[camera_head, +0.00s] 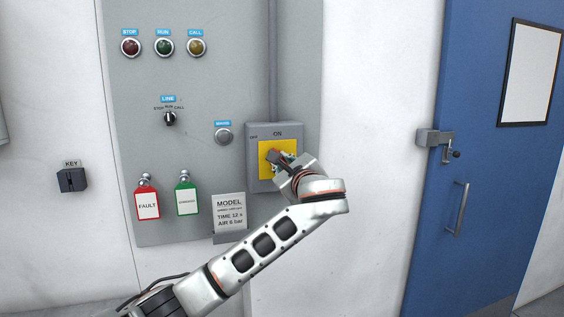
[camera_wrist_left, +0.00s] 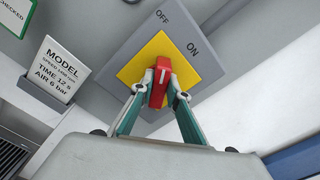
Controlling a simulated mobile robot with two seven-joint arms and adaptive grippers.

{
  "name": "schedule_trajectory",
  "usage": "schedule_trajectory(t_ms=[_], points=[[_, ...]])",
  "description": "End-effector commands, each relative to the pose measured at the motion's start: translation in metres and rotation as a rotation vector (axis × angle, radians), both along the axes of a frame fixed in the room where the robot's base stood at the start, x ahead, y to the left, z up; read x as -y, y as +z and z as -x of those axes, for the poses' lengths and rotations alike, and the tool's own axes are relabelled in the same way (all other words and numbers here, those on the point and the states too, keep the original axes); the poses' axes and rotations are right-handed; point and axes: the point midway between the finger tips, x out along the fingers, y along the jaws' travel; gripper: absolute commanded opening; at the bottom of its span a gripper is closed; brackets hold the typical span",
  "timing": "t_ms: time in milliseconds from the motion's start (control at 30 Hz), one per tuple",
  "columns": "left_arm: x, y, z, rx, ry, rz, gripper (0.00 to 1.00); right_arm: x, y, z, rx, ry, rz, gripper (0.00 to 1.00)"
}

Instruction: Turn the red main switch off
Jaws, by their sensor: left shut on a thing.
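The red main switch (camera_wrist_left: 160,84) is a red handle on a yellow plate (camera_wrist_left: 141,75) in a grey box (camera_head: 261,131) marked OFF and ON. In the left wrist view, my left gripper (camera_wrist_left: 161,87) is shut on the red handle, one finger on each side. In that view the handle lies between the fingertips, below the OFF and ON lettering. In the head view, the gripper (camera_head: 279,158) and wrist cover much of the plate, and only a bit of the red handle shows. My right gripper is in neither view.
The grey panel carries STOP (camera_head: 131,47), RUN (camera_head: 164,47) and CALL (camera_head: 196,47) lamps, a LINE selector (camera_head: 170,118) and a round button (camera_head: 223,136). FAULT (camera_head: 147,203) and green (camera_head: 187,199) tags and a MODEL card (camera_head: 229,207) hang near my arm. A blue door (camera_head: 479,150) stands right.

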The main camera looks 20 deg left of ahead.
Motion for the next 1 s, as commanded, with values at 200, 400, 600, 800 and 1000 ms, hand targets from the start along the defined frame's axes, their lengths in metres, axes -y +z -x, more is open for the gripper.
schedule_trajectory(t_ms=[200, 400, 600, 800, 1000], points=[[0.0002, -0.0045, 0.0009, 0.111, 0.0, 0.175, 0.0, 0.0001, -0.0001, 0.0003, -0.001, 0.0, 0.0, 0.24], [-0.0006, -0.0062, 0.0013, 0.217, 0.0, 0.333, 0.0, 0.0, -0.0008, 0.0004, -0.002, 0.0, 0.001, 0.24], [-0.0013, -0.0073, 0.0018, 0.32, 0.002, 0.485, 0.0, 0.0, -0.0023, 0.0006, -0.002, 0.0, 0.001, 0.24], [-0.0017, -0.0087, 0.002, 0.41, 0.002, 0.617, 0.0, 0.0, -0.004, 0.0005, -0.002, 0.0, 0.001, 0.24], [-0.0017, -0.0097, 0.002, 0.476, 0.002, 0.714, 0.0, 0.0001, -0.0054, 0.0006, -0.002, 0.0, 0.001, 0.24]])
